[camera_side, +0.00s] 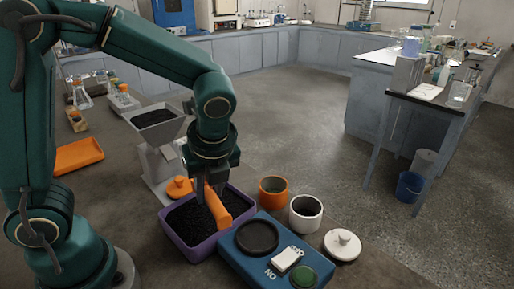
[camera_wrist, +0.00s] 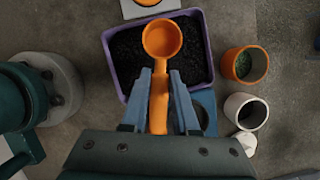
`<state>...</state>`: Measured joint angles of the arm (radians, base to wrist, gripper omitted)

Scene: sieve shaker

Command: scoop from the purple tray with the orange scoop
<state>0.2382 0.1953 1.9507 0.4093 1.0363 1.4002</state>
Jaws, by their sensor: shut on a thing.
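In the wrist view the scoop's bowl overlaps the far part of the tray and looks empty. In the side view the scoop (camera_side: 220,208) is tilted over the tray, and its bowl is hard to make out. I cannot tell whether it touches the grains.
Right of the tray is a blue shaker base (camera_side: 240,266) with a dark disc and a green button. An orange cup (camera_side: 273,191), a white cup (camera_side: 306,214) and a white lid (camera_side: 342,245) stand beside it. A grey hopper (camera_side: 160,134) with black grains stands behind the tray.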

